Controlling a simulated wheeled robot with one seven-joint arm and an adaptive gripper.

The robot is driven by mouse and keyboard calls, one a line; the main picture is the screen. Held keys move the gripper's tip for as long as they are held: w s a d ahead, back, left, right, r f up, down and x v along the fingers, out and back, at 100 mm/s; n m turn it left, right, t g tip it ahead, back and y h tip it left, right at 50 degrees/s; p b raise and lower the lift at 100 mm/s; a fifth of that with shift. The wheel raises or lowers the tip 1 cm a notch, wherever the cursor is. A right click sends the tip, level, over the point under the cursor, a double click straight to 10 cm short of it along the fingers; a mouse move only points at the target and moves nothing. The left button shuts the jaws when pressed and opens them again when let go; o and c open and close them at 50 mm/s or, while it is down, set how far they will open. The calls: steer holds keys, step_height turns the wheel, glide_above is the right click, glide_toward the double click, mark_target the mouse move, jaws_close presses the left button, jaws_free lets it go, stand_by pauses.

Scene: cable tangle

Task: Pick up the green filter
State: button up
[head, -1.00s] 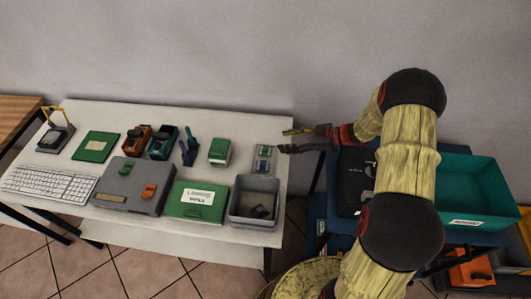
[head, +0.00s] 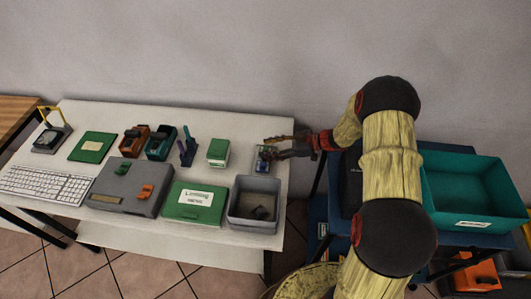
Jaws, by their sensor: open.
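Several green things lie on the white table, and I cannot tell for sure which is the filter. A small green box with pale sides (head: 218,153) stands at the back right of the table. To its right is a small pale holder with green and blue parts (head: 262,164), now partly hidden by my gripper. My gripper (head: 268,149) is open and empty. It points left, over or just above that holder, to the right of the green box. I cannot tell whether it touches anything.
A grey open bin (head: 233,216) and a green labelled box (head: 181,216) stand in front. A grey case (head: 112,199), orange and teal devices and a keyboard (head: 45,184) fill the left. A teal crate (head: 499,218) is at right.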

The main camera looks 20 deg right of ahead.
steer(key=shift+c, duration=0.8)
steer(key=c, duration=0.7)
steer(key=shift+r, duration=0.1)
